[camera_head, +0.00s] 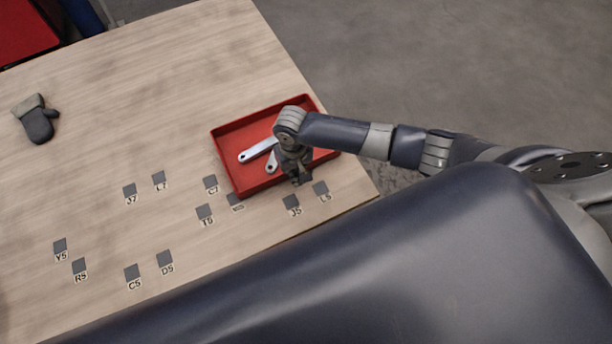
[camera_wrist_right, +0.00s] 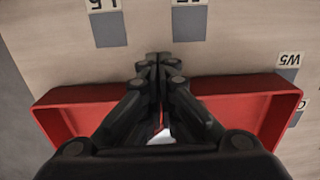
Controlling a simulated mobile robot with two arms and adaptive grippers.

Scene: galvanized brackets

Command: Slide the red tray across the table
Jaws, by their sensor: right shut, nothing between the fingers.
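The red tray (camera_head: 226,150) lies on the wooden table at its right side, near the table edge. Galvanized brackets (camera_head: 258,150) lie inside it, partly hidden by my arm. My right gripper (camera_head: 301,180) is shut and empty, at the tray's near wall in the head view. In the right wrist view the shut fingertips (camera_wrist_right: 158,58) reach past the tray's red wall (camera_wrist_right: 240,85) over the table top. Whether the fingers touch the wall, I cannot tell. My left gripper is not in view.
The wooden table (camera_head: 130,90) carries several grey squares with labels, including J5 (camera_head: 291,202) and L5 (camera_head: 320,188) close to the tray. A dark glove (camera_head: 38,120) lies at the far left. The table's middle and back are clear.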

